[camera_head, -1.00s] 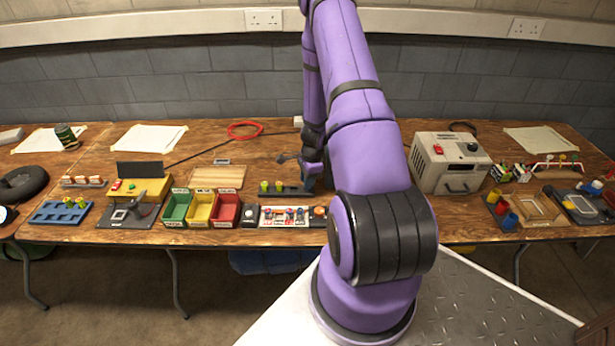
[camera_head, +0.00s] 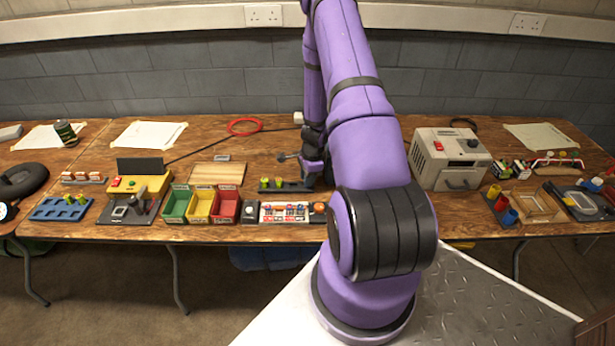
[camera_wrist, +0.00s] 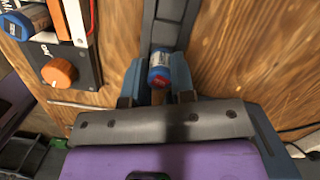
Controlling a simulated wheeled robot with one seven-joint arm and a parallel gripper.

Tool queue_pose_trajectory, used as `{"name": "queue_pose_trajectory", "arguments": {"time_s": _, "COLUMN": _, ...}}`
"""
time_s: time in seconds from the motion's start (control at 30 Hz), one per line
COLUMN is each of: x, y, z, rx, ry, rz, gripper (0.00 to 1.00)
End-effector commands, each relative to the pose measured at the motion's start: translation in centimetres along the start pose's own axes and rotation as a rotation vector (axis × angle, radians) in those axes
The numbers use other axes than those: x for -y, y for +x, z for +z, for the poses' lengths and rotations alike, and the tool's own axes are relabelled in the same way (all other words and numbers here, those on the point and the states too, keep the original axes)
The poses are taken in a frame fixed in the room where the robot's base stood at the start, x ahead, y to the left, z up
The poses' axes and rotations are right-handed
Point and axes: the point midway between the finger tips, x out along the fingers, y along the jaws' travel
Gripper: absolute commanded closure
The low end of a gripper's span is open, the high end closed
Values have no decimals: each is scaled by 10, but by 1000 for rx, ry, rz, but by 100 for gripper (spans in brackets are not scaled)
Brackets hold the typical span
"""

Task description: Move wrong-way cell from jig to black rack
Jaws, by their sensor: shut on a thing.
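My gripper (camera_wrist: 158,82) is shut on a cell (camera_wrist: 158,72) with a blue body, a white label and a red end, between its two grey-blue fingers. A dark grey channel-like part, seemingly the black rack (camera_wrist: 166,30), lies just beyond the cell; I cannot tell whether they touch. In the head view the black rack (camera_head: 296,187) carries yellow-green cells at its left end, and its right end is hidden by my arm. The jig (camera_head: 285,212) with several cells stands in front of it. In the wrist view the jig (camera_wrist: 88,45) is at left with an orange knob.
Green, yellow and red bins (camera_head: 201,206) stand left of the jig. A wooden board (camera_head: 218,173) lies behind them. A beige box (camera_head: 450,160) stands right of my arm. Bare tabletop (camera_wrist: 240,50) lies right of the rack in the wrist view.

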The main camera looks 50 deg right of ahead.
Motion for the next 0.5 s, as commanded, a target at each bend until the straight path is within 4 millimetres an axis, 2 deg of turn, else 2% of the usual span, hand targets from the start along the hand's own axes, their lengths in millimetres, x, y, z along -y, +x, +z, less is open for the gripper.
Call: {"name": "queue_pose_trajectory", "arguments": {"time_s": 0.5, "x": 0, "y": 6, "z": -1, "rx": 0, "ry": 0, "rz": 0, "gripper": 100}}
